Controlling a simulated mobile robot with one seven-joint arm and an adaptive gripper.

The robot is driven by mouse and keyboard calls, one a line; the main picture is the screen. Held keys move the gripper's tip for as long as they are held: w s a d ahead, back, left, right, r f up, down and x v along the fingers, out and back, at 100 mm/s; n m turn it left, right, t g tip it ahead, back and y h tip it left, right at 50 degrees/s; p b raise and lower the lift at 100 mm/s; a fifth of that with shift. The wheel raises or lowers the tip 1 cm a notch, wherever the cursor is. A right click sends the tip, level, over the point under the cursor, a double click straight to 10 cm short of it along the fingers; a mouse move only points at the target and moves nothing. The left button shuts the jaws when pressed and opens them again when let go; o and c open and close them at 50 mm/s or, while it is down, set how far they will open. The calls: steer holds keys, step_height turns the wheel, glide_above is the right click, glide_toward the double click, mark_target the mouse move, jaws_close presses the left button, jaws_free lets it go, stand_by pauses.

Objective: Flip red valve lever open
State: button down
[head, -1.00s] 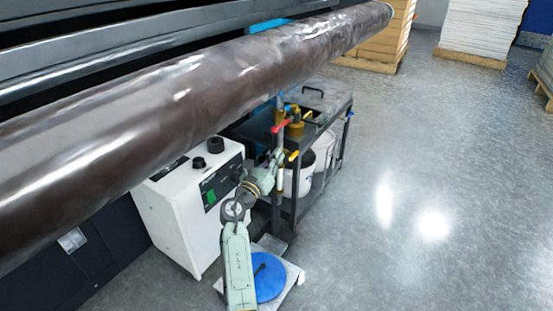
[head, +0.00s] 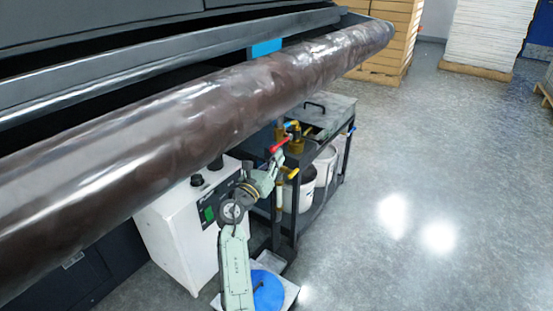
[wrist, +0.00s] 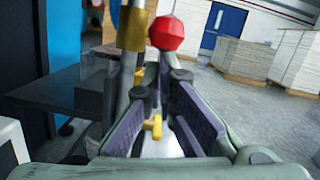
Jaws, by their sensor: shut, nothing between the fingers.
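The red valve lever (head: 278,146) sits on the pipework at the near end of the cart, slanting slightly up to the right. In the wrist view its red end (wrist: 167,33) shows as a rounded knob just beyond and above my fingertips. The brass valve body (wrist: 132,28) stands to its left on an upright pipe. My gripper (head: 276,160) is just below the lever in the head view, and its fingers (wrist: 165,78) are shut and empty. Whether they touch the lever I cannot tell.
A yellow lever (head: 293,173) is low beside my gripper and shows between the fingers in the wrist view (wrist: 152,125). The large dark roll (head: 200,130) hangs above my arm. A white control box (head: 180,235) stands left. The floor at right is clear.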

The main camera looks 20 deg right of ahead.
steer(key=shift+r+p, duration=0.2)
steer(key=shift+p, duration=0.1)
steer(key=shift+a+r+p, duration=0.1)
steer(key=shift+r+p, duration=0.05)
steer(key=shift+p, duration=0.85)
steer(key=shift+y+p, duration=0.3)
steer(key=shift+p, duration=0.15)
